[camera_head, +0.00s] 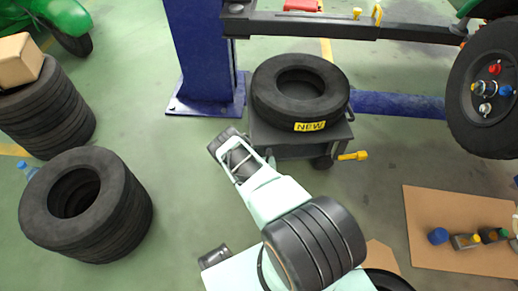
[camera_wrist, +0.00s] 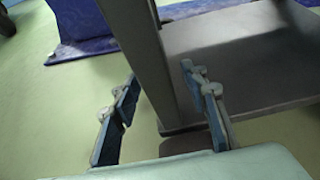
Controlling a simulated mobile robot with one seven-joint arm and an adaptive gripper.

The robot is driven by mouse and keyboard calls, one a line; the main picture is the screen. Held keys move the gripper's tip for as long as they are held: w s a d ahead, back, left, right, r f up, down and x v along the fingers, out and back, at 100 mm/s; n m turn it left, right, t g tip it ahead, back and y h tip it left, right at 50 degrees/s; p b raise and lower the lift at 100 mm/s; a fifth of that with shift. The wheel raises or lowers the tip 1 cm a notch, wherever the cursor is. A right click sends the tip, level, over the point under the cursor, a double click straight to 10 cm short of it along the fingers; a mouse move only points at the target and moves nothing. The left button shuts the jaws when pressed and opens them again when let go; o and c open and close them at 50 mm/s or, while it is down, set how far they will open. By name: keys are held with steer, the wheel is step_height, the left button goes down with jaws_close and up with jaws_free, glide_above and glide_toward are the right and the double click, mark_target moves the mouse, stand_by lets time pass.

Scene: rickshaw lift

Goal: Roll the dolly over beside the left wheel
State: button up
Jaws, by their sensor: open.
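The dolly (camera_head: 290,151) is a dark grey cart at the foot of the blue lift column. A tyre with a yellow NEW label (camera_head: 300,85) lies flat on it. My gripper (camera_head: 238,158) is at the dolly's left front side, low down. In the wrist view, my open fingers (camera_wrist: 160,78) stand on either side of a grey upright post (camera_wrist: 140,50) of the dolly. I cannot tell whether they touch it. The dolly's lower shelf (camera_wrist: 235,65) is behind. A mounted wheel (camera_head: 490,90) hangs at the right edge; its side is unclear.
The blue lift column (camera_head: 205,50) stands behind, with a blue floor beam (camera_head: 400,104) running right. Tyre stacks (camera_head: 85,205) (camera_head: 45,110) stand at the left. A cardboard sheet (camera_head: 430,225) with several bottles lies below the wheel.

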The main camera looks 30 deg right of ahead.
jaws_close()
stand_by(0.5)
steer(key=shift+s+a, duration=0.15)
